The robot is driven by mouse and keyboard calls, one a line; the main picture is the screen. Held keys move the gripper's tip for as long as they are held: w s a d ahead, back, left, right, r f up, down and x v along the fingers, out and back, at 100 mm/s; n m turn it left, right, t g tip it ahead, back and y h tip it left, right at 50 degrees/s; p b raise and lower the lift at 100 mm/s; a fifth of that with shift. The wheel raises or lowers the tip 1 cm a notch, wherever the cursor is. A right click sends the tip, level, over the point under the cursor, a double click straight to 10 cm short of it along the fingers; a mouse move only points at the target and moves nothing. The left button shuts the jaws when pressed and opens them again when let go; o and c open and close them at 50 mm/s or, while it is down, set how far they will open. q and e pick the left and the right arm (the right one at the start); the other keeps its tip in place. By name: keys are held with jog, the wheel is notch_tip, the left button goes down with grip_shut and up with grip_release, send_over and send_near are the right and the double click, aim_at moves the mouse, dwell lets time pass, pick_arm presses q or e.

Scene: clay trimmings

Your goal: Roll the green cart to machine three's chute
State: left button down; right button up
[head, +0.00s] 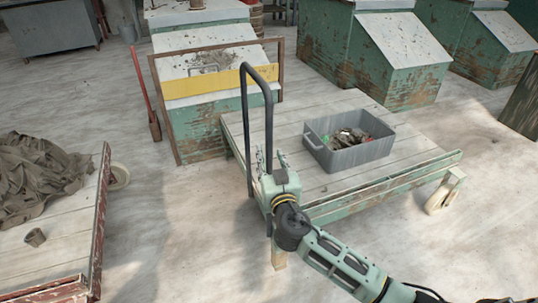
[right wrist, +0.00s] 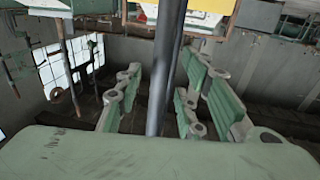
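The green cart (head: 405,188) has a pale plank deck, a worn green frame and pale wheels. Its dark U-shaped push handle (head: 246,120) rises at the deck's left end. My right gripper (head: 271,164) is at the handle's nearer upright. In the right wrist view the dark handle bar (right wrist: 167,70) runs between the two spread fingers, with a gap on the left finger's side; contact on the right side is unclear. Green machines with sloped pale chutes stand behind; one chute (head: 208,62) is behind a brown frame with a yellow board. I see no machine numbers. My left gripper is not in view.
A grey bin (head: 350,156) with scraps sits on the cart. A red-framed plank cart (head: 50,235) with cloth (head: 35,175) and a small cup (head: 35,237) stands at left. A red-handled tool (head: 143,95) leans by the framed machine. Floor right of the cart is mostly clear.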

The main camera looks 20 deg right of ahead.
jog(key=shift+w+d, duration=0.2)
jog(key=shift+w, duration=1)
grip_shut()
jog(key=shift+f, duration=0.1)
